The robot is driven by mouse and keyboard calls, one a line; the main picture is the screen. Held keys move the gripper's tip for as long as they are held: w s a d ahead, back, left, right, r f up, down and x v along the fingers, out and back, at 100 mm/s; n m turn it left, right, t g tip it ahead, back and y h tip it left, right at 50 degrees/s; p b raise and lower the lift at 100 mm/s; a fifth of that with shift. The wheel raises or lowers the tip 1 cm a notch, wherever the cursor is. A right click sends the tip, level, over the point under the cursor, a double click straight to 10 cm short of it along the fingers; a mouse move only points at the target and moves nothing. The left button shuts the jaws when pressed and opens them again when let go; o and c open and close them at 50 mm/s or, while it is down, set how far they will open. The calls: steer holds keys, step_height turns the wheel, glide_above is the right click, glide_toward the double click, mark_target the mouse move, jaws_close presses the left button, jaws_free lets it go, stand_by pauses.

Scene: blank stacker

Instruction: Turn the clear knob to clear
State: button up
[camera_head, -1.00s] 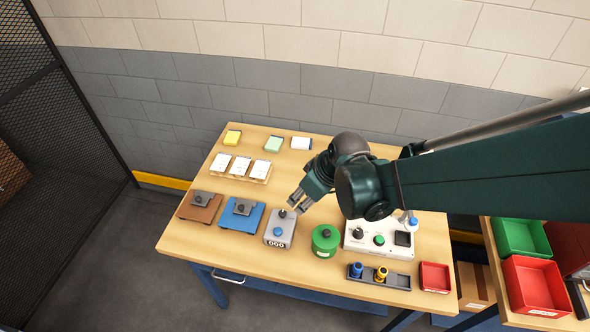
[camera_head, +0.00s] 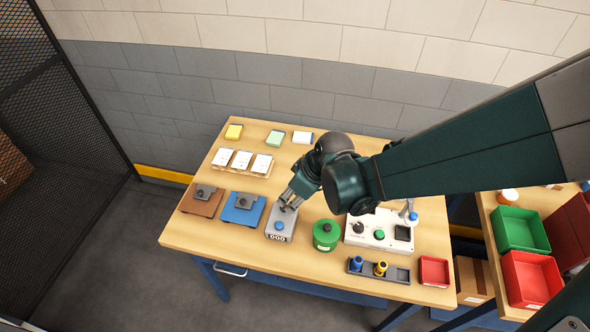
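A grey counter box (camera_head: 277,235) with a "000" display and a blue button (camera_head: 280,225) stands at the front middle of the table. In the earlier view a dark knob shows on its top behind the blue button; now my gripper (camera_head: 288,207) covers it. My gripper points down over the back of the box, its fingertips at or just above the knob's place. Whether the fingers touch or grasp the knob cannot be told. No label reading "clear" is legible.
A green round container (camera_head: 326,236) stands close right of the box. A white control panel (camera_head: 365,242) is further right, under my arm. A blue fixture (camera_head: 243,218) and a brown fixture (camera_head: 201,210) lie left. White cards (camera_head: 241,160) lie behind.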

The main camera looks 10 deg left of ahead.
mark_target(284, 207)
steer(key=shift+x, duration=3.7)
steer(key=c, duration=0.9)
